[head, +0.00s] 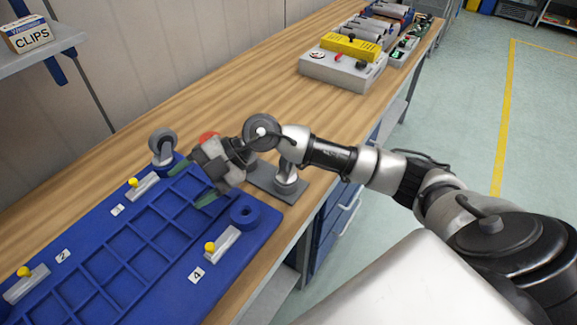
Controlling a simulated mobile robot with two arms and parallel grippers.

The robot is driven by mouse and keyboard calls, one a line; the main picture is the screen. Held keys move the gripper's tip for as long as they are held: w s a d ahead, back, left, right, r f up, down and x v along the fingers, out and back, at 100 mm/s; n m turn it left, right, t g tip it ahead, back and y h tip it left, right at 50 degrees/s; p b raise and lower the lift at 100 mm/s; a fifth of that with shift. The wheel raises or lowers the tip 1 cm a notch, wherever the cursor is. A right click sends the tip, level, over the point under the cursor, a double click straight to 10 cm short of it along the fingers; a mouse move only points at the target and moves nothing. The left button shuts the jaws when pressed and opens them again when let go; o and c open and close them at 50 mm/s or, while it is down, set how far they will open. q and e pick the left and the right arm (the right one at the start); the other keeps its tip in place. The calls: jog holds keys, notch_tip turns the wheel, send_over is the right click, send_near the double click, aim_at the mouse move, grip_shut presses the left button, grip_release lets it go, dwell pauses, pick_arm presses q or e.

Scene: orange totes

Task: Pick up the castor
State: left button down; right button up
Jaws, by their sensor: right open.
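A castor (162,146) with a grey wheel stands upright at the back corner of the blue fixture board (262,226). My right gripper (192,182) reaches in from the right over the board's back right part. Its two green-tipped fingers are spread, with nothing seen between them. The upper finger is close to the castor's right side; I cannot tell whether they touch. My left gripper is out of view.
Yellow-knobbed clamps (222,243) stand on the board. A grey plate (262,178) lies under my right wrist. A red round thing (208,136) is behind the gripper. A grey box (342,69) stands farther along the bench. The wooden bench between is clear.

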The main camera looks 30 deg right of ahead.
jog(key=w+d+f+m+h, duration=0.1)
jog(key=w+d+f+h, duration=0.2)
jog(key=d+h, duration=0.55)
jog(key=m+g+h, duration=0.2)
jog(key=m+h, duration=0.2)
jog(key=h, duration=0.1)
send_near(290, 166)
jog(key=shift+w+d+r+y, duration=0.1)
jog(key=shift+w+r+y, duration=0.15)
jog(key=shift+w+r, duration=0.4)
jog(key=shift+d+f, duration=0.2)
jog(key=shift+f, duration=0.1)
notch_tip(290, 166, down, 4)
jog(key=shift+f+p, duration=0.25)
jog(key=shift+p, duration=0.35)
jog(key=shift+f+p, duration=0.5)
jog(key=shift+f, duration=0.15)
notch_tip(290, 166, down, 4)
jog(key=shift+d+r+p, duration=0.2)
jog(key=shift+p, duration=0.4)
jog(key=shift+f, duration=0.3)
jog(key=shift+c, duration=0.5)
